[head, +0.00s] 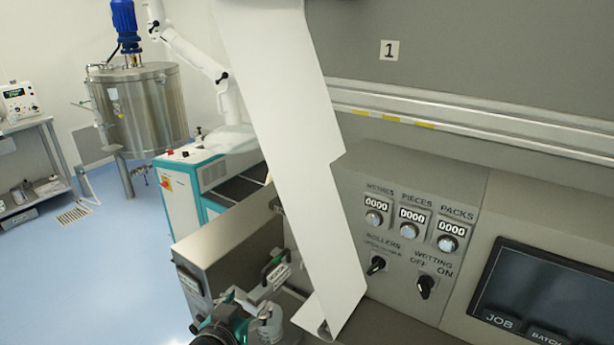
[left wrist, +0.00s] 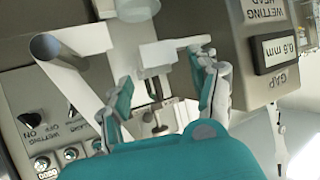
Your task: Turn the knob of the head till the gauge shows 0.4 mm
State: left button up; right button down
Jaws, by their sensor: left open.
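My left gripper (head: 245,310) is at the bottom of the head view, beside the small wetting head unit by the white web. In the left wrist view its teal-backed fingers (left wrist: 160,95) are open and spread apart. Between and beyond them are pale blocks and a small dark-and-metal fitting (left wrist: 157,118), perhaps the knob; I cannot tell whether the fingers touch it. The gauge (left wrist: 285,48), marked GAP, is on a grey box labelled WETTING HEAD at the right. Its tilted reading looks like 0.6 mm, but the digits are small. My right gripper is not in view.
The white web (head: 290,150) hangs down just right of my left gripper. A grey panel with counters and switches (head: 410,230) and a dark screen (head: 550,295) stand to the right. A steel tank (head: 140,105) and open blue floor lie at the left.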

aim_at(302, 182)
pick_arm(q)
jog(key=w+d+r+m+t+h, duration=0.1)
jog(key=w+d+r+t+h, duration=0.2)
jog(key=r, duration=0.5)
jog(key=w+d+r+m+t+h, duration=0.1)
jog(key=w+d+r, duration=0.25)
jog(key=r, duration=0.45)
jog(key=p+x, duration=0.2)
jog(key=x, duration=0.3)
jog(key=p+x, duration=0.1)
jog(key=x, duration=0.4)
jog(key=a+p+x, duration=0.1)
jog(key=p+x, duration=0.1)
jog(key=x, duration=0.4)
jog(key=shift+w+r+p, duration=0.2)
jog(key=shift+r+p, duration=0.1)
jog(key=shift+w+d+f, duration=0.1)
jog(key=shift+w+d, duration=0.1)
jog(key=shift+w, duration=0.35)
jog(key=c, duration=0.9)
jog(key=shift+a+h+p, duration=0.1)
jog(key=shift+h+p, duration=0.2)
jog(key=shift+p, duration=0.1)
